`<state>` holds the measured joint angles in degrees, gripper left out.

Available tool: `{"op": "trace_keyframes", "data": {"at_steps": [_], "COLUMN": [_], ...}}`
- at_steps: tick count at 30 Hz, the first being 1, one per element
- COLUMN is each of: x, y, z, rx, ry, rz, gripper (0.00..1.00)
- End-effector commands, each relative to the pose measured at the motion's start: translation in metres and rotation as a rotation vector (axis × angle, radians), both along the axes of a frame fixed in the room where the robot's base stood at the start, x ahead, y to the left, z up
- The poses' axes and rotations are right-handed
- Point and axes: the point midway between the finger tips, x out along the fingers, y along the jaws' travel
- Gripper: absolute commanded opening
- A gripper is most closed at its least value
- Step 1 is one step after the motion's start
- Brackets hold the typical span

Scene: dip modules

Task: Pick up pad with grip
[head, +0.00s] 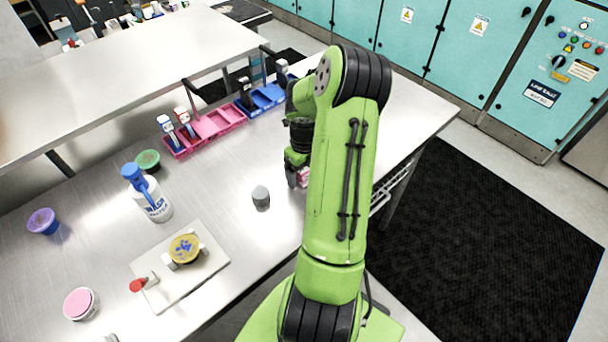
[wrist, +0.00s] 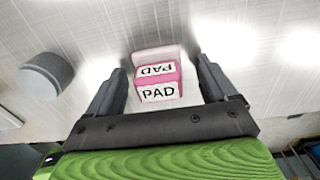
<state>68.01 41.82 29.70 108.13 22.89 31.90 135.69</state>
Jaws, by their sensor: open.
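The pad (wrist: 158,75) is a small pink and white block with "PAD" labels, seen between my gripper's fingers in the wrist view. In the head view a bit of the pad (head: 303,176) shows beside my arm, low over the steel table. My gripper (wrist: 160,80) is open, with one dark finger on each side of the pad and a visible gap to each. The fingertips reach about as far as the block. My green arm hides much of the gripper in the head view.
A grey cylinder (head: 261,197) stands left of my gripper. Pink (head: 209,127) and blue (head: 264,99) trays lie behind. A white bottle (head: 152,197), a board with a yellow dish (head: 184,248), and several small round containers occupy the left. The table's right edge is near.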

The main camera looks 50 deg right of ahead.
Motion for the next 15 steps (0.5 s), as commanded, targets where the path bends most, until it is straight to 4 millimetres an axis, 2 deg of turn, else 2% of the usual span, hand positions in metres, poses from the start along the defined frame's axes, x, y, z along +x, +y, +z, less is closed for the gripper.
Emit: {"op": "trace_keyframes", "data": {"at_steps": [5,6,15], "x": [0.0002,0.0001,0.0001], "y": [0.0000,0.0000,-0.0001], "z": [-0.0002,-0.0001,0.0001], "rx": [-0.001,-0.001,-0.001], "ry": [-0.001,-0.001,0.000], "rz": [0.001,0.001,0.001], "gripper": [0.85,0.82,0.36]}}
